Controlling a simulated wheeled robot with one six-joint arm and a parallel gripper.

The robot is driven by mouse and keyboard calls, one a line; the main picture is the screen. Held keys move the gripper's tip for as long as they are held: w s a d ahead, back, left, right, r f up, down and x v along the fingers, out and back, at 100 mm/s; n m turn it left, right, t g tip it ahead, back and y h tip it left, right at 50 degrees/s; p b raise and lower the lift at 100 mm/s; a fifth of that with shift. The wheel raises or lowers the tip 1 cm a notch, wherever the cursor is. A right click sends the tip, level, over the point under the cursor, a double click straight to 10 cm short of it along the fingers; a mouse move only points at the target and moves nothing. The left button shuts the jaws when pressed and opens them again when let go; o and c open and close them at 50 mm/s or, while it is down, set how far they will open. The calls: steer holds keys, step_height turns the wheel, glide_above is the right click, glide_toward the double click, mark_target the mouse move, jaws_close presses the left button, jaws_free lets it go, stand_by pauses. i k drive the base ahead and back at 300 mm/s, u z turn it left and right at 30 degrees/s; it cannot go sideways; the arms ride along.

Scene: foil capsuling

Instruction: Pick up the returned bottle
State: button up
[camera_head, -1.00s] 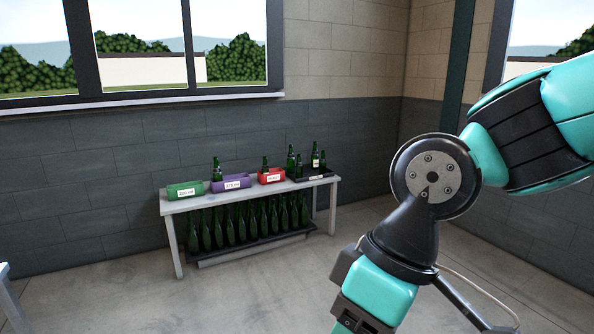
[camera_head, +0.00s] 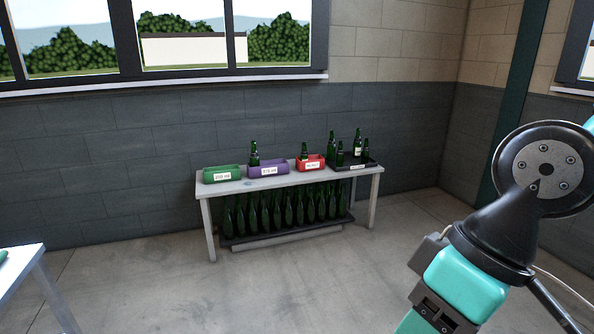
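Several green bottles stand on the far table (camera_head: 222,187) by the wall. One bottle (camera_head: 254,153) stands in the purple box (camera_head: 282,168) and a shorter one (camera_head: 304,151) in the red box (camera_head: 316,163). Three more, among them a tall bottle (camera_head: 331,145) and a labelled one (camera_head: 358,143), stand at the black tray (camera_head: 371,161) on the right. I cannot tell from here which is the returned bottle, as the labels are too small to read surely. My arm shows at the right, well apart from the table; my gripper's fingers are out of view.
A green box (camera_head: 222,175) at the table's left end looks empty. A row of green bottles (camera_head: 287,207) stands on the low shelf under the table. Part of another table (camera_head: 30,262) is at the lower left. The floor (camera_head: 240,290) between is clear.

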mark_target(340, 158)
steer(key=z, duration=0.45)
steer(key=i, duration=4.45)
steer(key=u, duration=1.1)
steer(key=i, duration=0.6)
steer(key=u, duration=0.25)
